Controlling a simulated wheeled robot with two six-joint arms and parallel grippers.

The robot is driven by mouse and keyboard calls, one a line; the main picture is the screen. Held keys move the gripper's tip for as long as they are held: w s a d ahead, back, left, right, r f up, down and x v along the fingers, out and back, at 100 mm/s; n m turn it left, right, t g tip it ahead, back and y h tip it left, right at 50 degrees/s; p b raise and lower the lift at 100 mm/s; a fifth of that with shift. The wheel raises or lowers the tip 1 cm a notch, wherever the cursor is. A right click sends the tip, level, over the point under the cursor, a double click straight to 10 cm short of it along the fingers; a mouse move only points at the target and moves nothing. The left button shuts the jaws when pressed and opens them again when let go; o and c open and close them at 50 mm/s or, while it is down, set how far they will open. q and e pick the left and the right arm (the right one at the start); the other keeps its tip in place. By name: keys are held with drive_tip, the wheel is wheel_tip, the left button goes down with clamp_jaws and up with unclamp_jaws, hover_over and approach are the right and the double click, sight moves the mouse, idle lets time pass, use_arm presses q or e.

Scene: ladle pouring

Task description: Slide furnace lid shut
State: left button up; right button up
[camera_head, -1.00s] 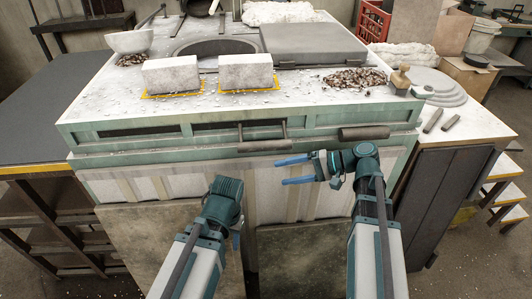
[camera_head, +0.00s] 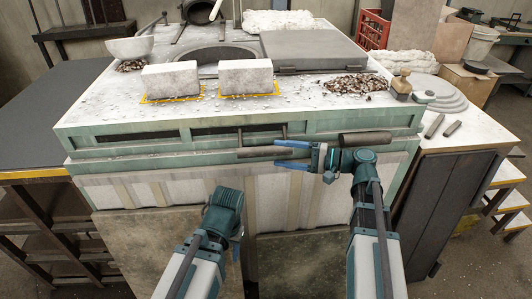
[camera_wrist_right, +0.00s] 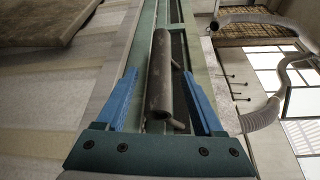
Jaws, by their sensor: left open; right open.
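The furnace lid (camera_head: 315,45) is a flat grey slab lying on the furnace top, to the right of the round furnace opening (camera_head: 215,55), which shows partly uncovered. A grey bar handle (camera_head: 255,153) on two posts sticks out from the furnace's front edge. My right gripper (camera_head: 277,153) is open at the handle's right end. In the right wrist view the handle (camera_wrist_right: 160,75) lies between its two blue fingers, with gaps on both sides. My left gripper (camera_head: 236,236) is low in front of the furnace, apart from it, with its fingers mostly hidden.
Two pale blocks (camera_head: 170,80) (camera_head: 246,76) stand on yellow-marked spots in front of the opening. A pile of scrap (camera_head: 355,84) lies right of them. A second dark cylinder (camera_head: 366,138) is on the front edge, just right of my right gripper. A white bowl (camera_head: 130,46) stands at the left.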

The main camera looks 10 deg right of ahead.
sight(266, 152)
drive_tip(key=shift+x, duration=2.7)
clamp_jaws()
